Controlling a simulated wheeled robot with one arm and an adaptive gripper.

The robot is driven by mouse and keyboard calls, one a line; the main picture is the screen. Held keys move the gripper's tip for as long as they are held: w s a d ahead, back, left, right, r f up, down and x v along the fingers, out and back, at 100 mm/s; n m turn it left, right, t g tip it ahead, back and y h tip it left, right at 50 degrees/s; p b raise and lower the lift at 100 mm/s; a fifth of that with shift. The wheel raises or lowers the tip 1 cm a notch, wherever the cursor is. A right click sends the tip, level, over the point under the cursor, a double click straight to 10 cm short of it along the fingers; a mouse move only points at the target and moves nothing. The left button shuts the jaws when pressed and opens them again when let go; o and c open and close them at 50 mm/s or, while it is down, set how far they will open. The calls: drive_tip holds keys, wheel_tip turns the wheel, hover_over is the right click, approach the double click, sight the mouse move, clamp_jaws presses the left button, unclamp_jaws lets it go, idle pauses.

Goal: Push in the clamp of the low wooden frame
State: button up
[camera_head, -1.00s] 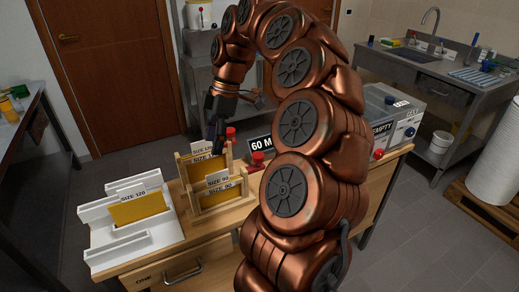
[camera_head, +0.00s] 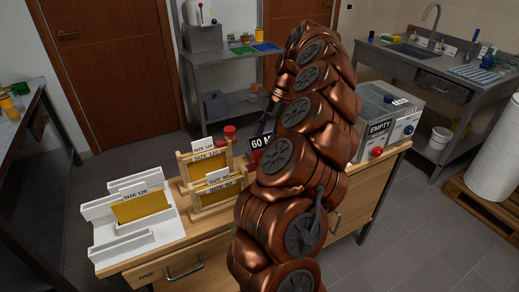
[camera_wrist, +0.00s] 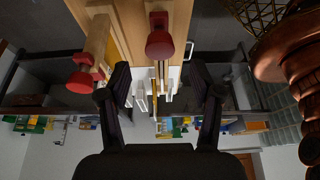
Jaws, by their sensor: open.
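The low wooden frame (camera_head: 195,203) stands on the bench and holds a yellow sheet with a SIZE 90 card. My gripper (camera_wrist: 160,70) is open and empty. The low frame's knob lies ahead, roughly in line with the gap between the fingers, apart from them. The head view mostly hides the gripper.
A white slotted tray (camera_head: 133,247) with a yellow SIZE 120 sheet stands left of the frames. A black sign reading 60 M (camera_head: 258,142) is partly behind my arm. Grey boxes (camera_head: 405,122) with red and blue knobs stand at the bench's right end.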

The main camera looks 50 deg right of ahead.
sight(258, 153)
drive_tip(key=shift+p+x, duration=0.75)
drive_tip(key=shift+x, duration=1.85)
clamp_jaws()
